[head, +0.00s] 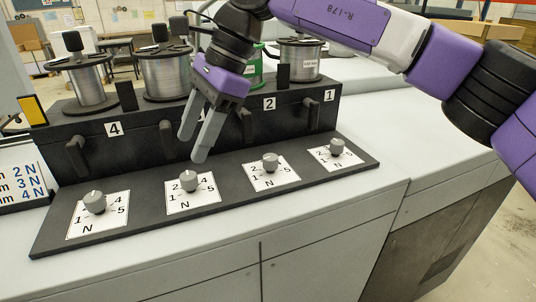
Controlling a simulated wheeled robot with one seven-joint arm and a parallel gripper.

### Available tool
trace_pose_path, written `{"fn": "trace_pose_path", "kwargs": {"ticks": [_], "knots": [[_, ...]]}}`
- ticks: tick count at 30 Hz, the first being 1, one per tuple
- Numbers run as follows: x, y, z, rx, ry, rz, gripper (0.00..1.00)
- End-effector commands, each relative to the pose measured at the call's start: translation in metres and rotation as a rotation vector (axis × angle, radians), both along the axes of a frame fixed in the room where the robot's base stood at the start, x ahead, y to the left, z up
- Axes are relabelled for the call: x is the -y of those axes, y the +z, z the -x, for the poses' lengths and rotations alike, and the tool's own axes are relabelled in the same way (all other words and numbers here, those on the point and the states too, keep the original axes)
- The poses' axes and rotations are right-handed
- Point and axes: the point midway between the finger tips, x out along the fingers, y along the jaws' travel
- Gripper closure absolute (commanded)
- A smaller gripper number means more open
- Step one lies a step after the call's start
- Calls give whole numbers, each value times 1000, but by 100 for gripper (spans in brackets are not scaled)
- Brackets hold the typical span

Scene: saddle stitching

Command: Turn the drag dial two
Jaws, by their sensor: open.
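A row of grey drag dials sits on a sloped black panel (140,222), each on a white card marked N and numbers. The dial in line with label 2 (269,104) is the grey knob (270,161), second from the right. My gripper (194,147) is open and empty, fingers pointing down, left of that knob. Its fingertips are in front of the black spool stand, above and near another dial (188,181); I cannot tell the exact gap. The other dials are at far left (94,202) and far right (336,146). Small pointer marks are hard to read.
Wire spools (167,76) stand on the black stand (85,128) behind the dials, with black levers (76,157) on its front. A printed chart (18,184) stands at left. The grey machine top (300,205) in front is clear.

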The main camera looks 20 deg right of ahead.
Motion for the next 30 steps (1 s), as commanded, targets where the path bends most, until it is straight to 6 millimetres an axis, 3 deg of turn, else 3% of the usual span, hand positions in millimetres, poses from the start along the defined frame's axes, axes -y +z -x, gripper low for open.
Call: {"fn": "trace_pose_path", "kwargs": {"ticks": [3, 6, 10, 14, 30], "knots": [[65, 1, -15, 51, 46, 231, 48], [104, -3, -15, 46, 119, 367, 48], [135, -2, -14, 27, 174, 467, 48], [144, -7, -12, 18, 191, 493, 48], [142, -75, -12, 19, 190, 489, 48]]}}
